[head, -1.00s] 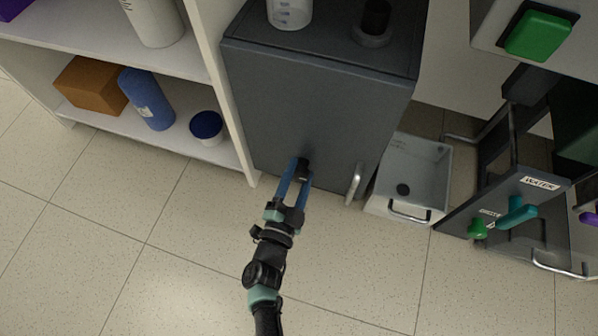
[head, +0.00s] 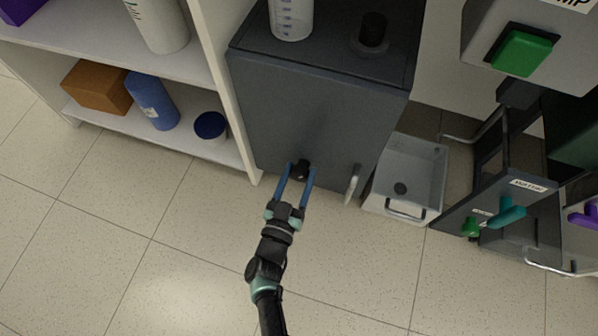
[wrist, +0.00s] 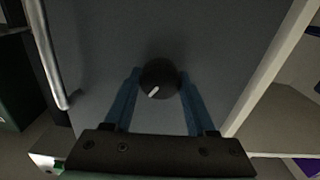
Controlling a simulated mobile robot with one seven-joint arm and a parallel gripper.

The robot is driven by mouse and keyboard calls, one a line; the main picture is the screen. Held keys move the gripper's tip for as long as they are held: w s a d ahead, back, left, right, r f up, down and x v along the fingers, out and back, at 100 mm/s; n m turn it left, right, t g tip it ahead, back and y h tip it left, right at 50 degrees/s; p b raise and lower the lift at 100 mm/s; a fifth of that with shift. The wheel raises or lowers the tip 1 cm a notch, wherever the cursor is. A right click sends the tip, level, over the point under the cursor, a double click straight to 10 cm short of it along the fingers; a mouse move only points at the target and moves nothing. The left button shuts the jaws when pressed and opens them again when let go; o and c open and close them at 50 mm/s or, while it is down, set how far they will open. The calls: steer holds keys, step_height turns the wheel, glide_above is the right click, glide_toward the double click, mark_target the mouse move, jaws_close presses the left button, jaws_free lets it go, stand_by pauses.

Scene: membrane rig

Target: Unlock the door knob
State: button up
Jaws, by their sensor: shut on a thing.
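The door knob is a small round black knob (head: 301,168) low on the front of a dark grey cabinet door (head: 310,118). In the wrist view the knob (wrist: 159,77) shows a short white mark, slanted, near its lower edge. My gripper (head: 297,171) reaches up to the door with its two blue fingers on either side of the knob. In the wrist view the fingers (wrist: 158,86) touch or nearly touch the knob's left and right sides; it is shut on the knob. The door looks closed.
A metal bar handle (head: 353,183) stands on the door right of the knob. A measuring beaker (head: 291,16) stands on the cabinet. White shelves (head: 165,55) are at left. A grey tray (head: 412,170) and a valve panel (head: 497,208) are at right. The floor in front is clear.

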steer(key=n+p, duration=0.1)
steer(key=n, duration=0.4)
steer(key=shift+a+n, duration=0.1)
steer(key=shift+n, duration=0.3)
stand_by(0.4)
steer(key=o, duration=1.4)
steer(key=shift+c, duration=0.2)
steer(key=shift+s, duration=0.1)
steer(key=p+v, duration=0.3)
steer(key=v, duration=0.9)
steer(key=shift+s, duration=0.4)
steer(key=shift+a, duration=0.15)
